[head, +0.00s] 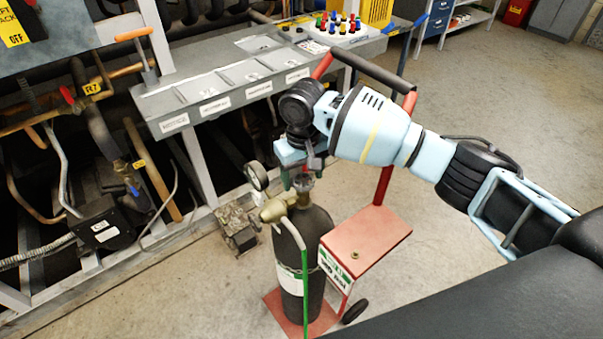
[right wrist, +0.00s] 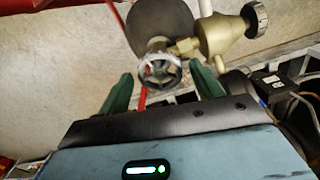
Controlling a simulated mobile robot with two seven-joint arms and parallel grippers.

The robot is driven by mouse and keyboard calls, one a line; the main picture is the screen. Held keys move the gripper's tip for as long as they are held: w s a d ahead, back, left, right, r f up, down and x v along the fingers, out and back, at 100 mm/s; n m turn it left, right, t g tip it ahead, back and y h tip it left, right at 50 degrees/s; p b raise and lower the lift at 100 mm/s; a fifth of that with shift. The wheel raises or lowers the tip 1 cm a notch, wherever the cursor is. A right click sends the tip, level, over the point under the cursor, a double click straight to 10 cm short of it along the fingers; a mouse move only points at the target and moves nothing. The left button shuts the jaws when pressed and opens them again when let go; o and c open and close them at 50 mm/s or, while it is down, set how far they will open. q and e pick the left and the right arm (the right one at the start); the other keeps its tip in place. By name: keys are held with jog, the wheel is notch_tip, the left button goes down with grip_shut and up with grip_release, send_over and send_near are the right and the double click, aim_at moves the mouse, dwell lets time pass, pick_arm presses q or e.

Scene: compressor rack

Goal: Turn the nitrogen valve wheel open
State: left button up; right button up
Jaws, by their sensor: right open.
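The nitrogen cylinder (head: 313,245) stands upright, dark with a white label, on a red cart (head: 367,237). Its valve wheel (right wrist: 160,71) shows in the right wrist view as a small grey spoked wheel between the green fingertips. A brass regulator (right wrist: 224,36) sits beside it, also seen in the head view (head: 273,211) with a gauge (head: 257,176) and green hose. My right gripper (head: 303,180) is above the cylinder top and hides most of the wheel in the head view. Its fingers (right wrist: 163,85) are open, one on each side of the wheel, with visible gaps. My left gripper is not in view.
A grey rack with a labelled shelf (head: 215,90), pipes and valves stands at the left. The cart's handle (head: 372,70) rises behind my right arm. A small metal block (head: 238,228) is on the floor left of the cylinder. Open floor lies at the right.

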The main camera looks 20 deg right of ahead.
jog(key=shift+m, duration=0.6)
jog(key=m+p, duration=0.1)
jog(key=r+m+p, duration=0.1)
jog(key=shift+a+m, duration=0.1)
jog(key=shift+m, duration=0.2)
jog(key=shift+f+m+p, duration=0.1)
jog(key=shift+m+p, duration=0.75)
jog(key=shift+m, duration=0.05)
jog(key=shift+f+m, duration=0.3)
jog(key=shift+m, duration=0.3)
jog(key=shift+f+m, duration=0.2)
jog(key=shift+m, duration=0.8)
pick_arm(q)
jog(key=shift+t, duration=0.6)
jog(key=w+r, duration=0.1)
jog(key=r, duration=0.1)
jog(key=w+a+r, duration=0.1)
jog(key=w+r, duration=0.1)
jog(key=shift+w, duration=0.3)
pick_arm(e)
jog(key=shift+m, duration=0.6)
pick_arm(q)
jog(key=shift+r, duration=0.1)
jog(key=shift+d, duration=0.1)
pick_arm(e)
jog(key=c, duration=0.7)
